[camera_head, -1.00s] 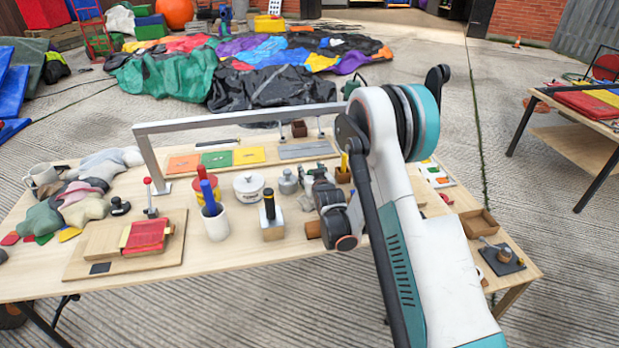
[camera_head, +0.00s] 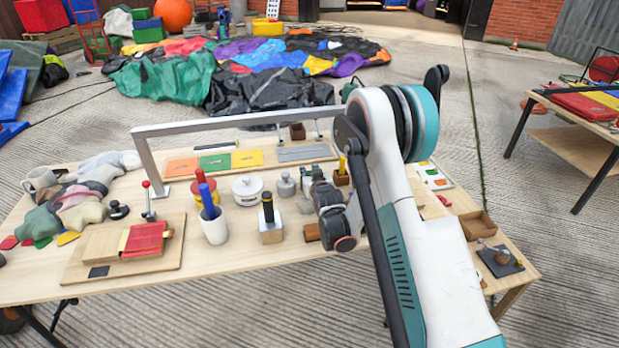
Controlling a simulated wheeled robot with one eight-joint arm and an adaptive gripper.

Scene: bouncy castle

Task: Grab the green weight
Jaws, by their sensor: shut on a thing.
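My gripper (camera_head: 313,184) hangs at the end of my bent arm over the right middle of the workbench, beside a grey knobbed weight (camera_head: 285,186). My wrist partly covers it. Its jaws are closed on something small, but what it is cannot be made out. A soft dark green bag (camera_head: 38,222) lies at the left end of the bench in a heap with grey, pink and beige bags, far from my gripper. I cannot tell whether this bag is the green weight.
A metal frame (camera_head: 230,122) spans the bench behind my gripper. A white cup (camera_head: 215,230), a lidded white pot (camera_head: 248,189) and a black-handled block (camera_head: 270,232) stand left of it. A wooden tray (camera_head: 478,226) is to the right. A red clamp board (camera_head: 147,238) lies at front left.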

